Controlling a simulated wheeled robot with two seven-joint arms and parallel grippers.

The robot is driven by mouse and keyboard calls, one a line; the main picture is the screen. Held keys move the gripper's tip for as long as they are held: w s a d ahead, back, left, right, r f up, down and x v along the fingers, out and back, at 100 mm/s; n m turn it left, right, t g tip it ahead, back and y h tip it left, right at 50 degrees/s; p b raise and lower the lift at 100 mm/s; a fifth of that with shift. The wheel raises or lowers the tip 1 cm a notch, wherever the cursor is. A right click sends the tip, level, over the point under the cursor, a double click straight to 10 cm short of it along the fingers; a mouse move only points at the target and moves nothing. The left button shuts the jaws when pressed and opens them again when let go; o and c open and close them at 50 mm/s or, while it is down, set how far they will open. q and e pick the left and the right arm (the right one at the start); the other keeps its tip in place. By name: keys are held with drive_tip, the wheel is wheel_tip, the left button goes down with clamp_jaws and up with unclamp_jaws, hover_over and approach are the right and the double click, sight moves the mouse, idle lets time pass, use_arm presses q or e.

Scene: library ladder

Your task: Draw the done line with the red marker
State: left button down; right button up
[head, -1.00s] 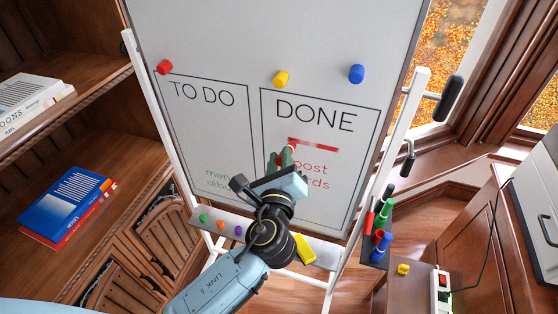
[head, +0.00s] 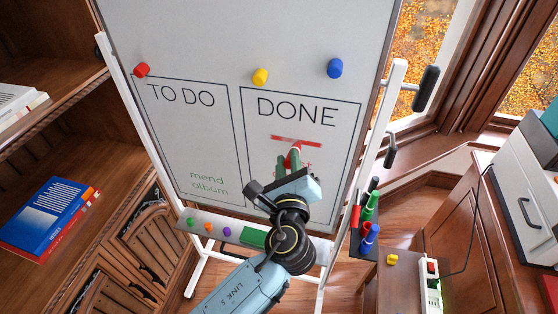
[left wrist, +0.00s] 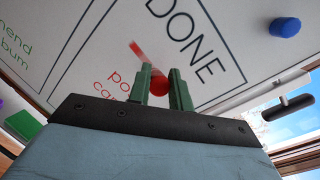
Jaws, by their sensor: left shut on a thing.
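My left gripper (head: 289,160) is shut on the red marker (head: 294,154), in front of the DONE box of the whiteboard (head: 240,40). In the left wrist view the marker (left wrist: 159,84) shows as a red round end between the green fingers (left wrist: 160,88). A thick red line (head: 296,140) runs across the board under the word DONE (head: 297,112); part of it also shows in the left wrist view (left wrist: 137,51). I cannot tell whether the marker tip touches the board. The red writing below the line is mostly hidden by my gripper in the head view. My right gripper is not in view.
Red (head: 142,69), yellow (head: 260,76) and blue (head: 335,68) magnets sit above the boxes. The board's tray (head: 215,228) holds small coloured pieces and a green block (head: 253,237). Several markers (head: 369,220) stand at the right, near a white power strip (head: 430,288).

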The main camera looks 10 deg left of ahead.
use_arm(q)
drive_tip(key=shift+d, duration=0.65)
drive_tip(key=shift+a+r+p, duration=0.1)
drive_tip(key=shift+a+p, duration=0.75)
drive_tip(key=shift+a, duration=0.3)
drive_tip(key=a+p, duration=0.1)
drive_tip(key=a, duration=0.3)
drive_tip(key=shift+w+a+p, duration=0.15)
drive_tip(key=shift+a+p, duration=0.05)
drive_tip(key=shift+p, duration=0.15)
drive_tip(key=a+v, duration=0.1)
drive_tip(key=v, duration=0.5)
drive_tip(key=shift+a+p, duration=0.25)
drive_tip(key=shift+p, duration=0.2)
drive_tip(key=shift+s, duration=0.2)
